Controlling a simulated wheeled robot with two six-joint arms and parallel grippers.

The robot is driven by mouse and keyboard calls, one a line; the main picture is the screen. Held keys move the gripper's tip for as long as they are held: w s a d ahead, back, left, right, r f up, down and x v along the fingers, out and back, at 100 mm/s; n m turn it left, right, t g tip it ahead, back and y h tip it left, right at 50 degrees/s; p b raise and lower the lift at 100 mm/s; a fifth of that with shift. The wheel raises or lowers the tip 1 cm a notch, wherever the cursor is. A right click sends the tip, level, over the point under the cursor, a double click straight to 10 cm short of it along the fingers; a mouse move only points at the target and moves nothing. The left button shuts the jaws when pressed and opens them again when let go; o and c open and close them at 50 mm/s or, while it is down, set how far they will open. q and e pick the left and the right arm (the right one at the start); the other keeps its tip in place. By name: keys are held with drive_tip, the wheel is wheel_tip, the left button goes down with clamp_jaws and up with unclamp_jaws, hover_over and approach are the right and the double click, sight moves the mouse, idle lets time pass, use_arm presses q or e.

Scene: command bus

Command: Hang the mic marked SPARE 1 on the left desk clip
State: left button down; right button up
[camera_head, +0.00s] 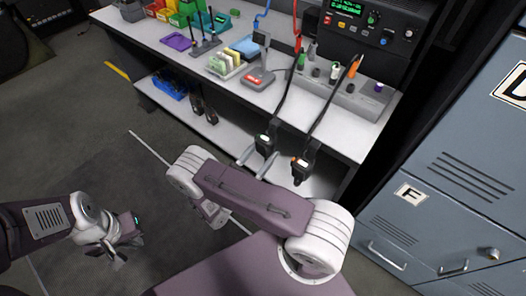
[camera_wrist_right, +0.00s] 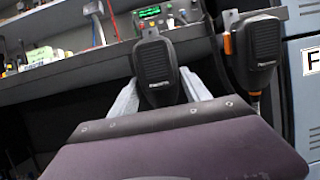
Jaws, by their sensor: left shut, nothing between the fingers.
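Two black hand mics hang side by side on dark cords at the desk's front edge. No SPARE 1 marking is readable. The right wrist view shows the left mic (camera_wrist_right: 157,70) and right mic (camera_wrist_right: 253,52) upright. My right gripper (camera_head: 257,160) has a grey finger on either side of the left mic; I cannot tell whether they press on it. Its fingers (camera_wrist_right: 159,85) also show in the wrist view. The desk clips are not distinguishable. My left gripper (camera_head: 114,254) is shut and empty, low at left.
A shelf (camera_head: 225,138) lies below. Blue-grey lockers (camera_head: 455,165) stand at right. Floor at left is clear.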

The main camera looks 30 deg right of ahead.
drive_tip(key=shift+o, duration=1.2)
drive_tip(key=v, duration=0.9)
drive_tip(key=shift+a+f, duration=0.1)
